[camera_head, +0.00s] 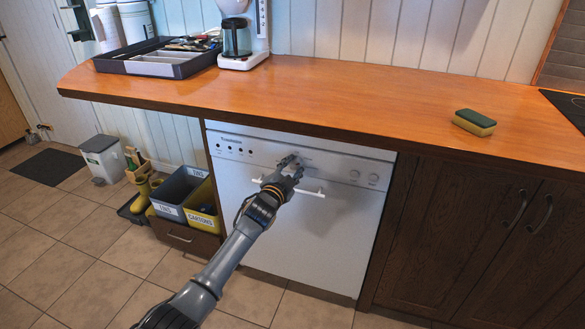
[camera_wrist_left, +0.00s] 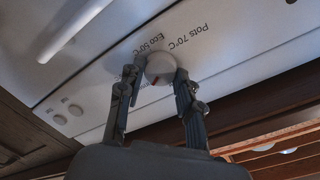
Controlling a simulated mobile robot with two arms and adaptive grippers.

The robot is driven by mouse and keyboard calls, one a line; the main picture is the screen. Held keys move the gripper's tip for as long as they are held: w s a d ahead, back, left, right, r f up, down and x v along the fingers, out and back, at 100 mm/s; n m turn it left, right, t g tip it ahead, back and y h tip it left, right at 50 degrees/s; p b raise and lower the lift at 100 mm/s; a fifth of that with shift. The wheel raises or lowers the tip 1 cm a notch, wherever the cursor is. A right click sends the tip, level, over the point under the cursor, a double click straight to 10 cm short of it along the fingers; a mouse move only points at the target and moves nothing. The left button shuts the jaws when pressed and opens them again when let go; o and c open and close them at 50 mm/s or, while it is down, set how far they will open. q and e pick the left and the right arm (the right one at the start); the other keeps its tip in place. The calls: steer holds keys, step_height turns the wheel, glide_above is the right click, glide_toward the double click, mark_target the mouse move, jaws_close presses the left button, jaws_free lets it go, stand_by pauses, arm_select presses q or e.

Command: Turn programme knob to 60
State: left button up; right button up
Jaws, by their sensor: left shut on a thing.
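The dishwasher (camera_head: 330,225) has a white front under the wooden counter. In the left wrist view its round white programme knob (camera_wrist_left: 160,66) shows between my fingertips, with a short red mark near its lower edge. The labels "Eco 50°C" and "Pots 70°C" are readable beside it; other print is hidden by my fingers. My left gripper (camera_head: 288,163) is at the control panel and hides the knob in the head view. In the left wrist view this gripper (camera_wrist_left: 158,80) is shut on the knob, one finger on each side. My right gripper is in neither view.
The dishwasher's bar handle (camera_head: 310,192) lies just below my gripper. Two round buttons (camera_head: 363,176) sit to the right on the panel. A utensil tray (camera_head: 150,66), a coffee maker (camera_head: 243,62) and a sponge (camera_head: 474,122) stand on the counter. Sorting bins (camera_head: 172,208) stand at left.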

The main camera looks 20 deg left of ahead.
arm_select(q)
steer(key=o, duration=1.1)
steer(key=shift+o, duration=0.2)
steer(key=s, duration=1.2)
steer(key=shift+a+r, duration=0.35)
steer(key=shift+a, duration=0.05)
